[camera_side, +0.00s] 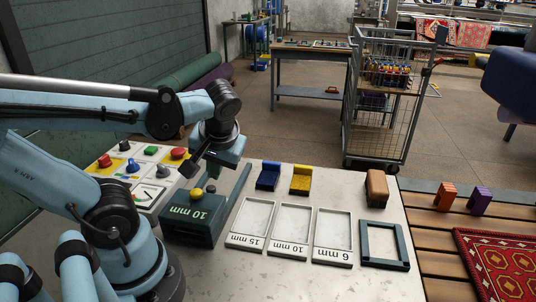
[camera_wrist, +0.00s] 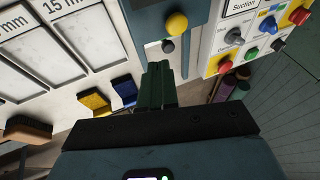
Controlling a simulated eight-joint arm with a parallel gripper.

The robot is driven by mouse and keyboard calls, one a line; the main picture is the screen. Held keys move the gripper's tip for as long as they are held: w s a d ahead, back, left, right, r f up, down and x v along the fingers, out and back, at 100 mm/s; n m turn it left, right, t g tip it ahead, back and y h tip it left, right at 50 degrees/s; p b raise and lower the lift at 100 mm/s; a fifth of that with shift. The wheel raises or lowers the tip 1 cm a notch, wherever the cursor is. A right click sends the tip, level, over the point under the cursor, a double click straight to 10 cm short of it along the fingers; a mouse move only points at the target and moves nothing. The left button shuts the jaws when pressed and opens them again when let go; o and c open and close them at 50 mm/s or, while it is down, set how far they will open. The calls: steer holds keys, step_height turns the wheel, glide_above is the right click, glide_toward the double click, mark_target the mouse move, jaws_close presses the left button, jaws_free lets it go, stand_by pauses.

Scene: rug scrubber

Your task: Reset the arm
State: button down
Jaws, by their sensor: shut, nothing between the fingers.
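My arm reaches over the left part of the white table (camera_side: 330,281). My gripper (camera_side: 188,169) hangs above the table, just behind the dark green box marked 10 mm (camera_side: 192,224) and beside the control panel. In the wrist view my gripper (camera_wrist: 160,70) shows its two dark fingers pressed together with nothing between them. The yellow knob (camera_side: 196,193) on the box also shows in the wrist view (camera_wrist: 177,25), beyond the fingertips.
A control panel (camera_side: 149,196) with coloured buttons is at left. Blue (camera_side: 268,176) and yellow (camera_side: 301,179) brushes, a brown brush (camera_side: 377,188), three labelled trays (camera_side: 290,249) and a dark frame (camera_side: 384,263) are right. Beyond lie orange (camera_side: 445,196) and purple (camera_side: 479,200) blocks and a rug (camera_side: 500,265).

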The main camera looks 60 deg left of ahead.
steer(key=w+d+m+t+h, duration=0.5)
steer(key=w+d+m+t, duration=0.2)
steer(key=w+d+m, duration=0.1)
steer(key=shift+w+d+r+m, duration=0.2)
steer(key=shift+d+r+m, duration=0.2)
steer(key=shift+d, duration=0.1)
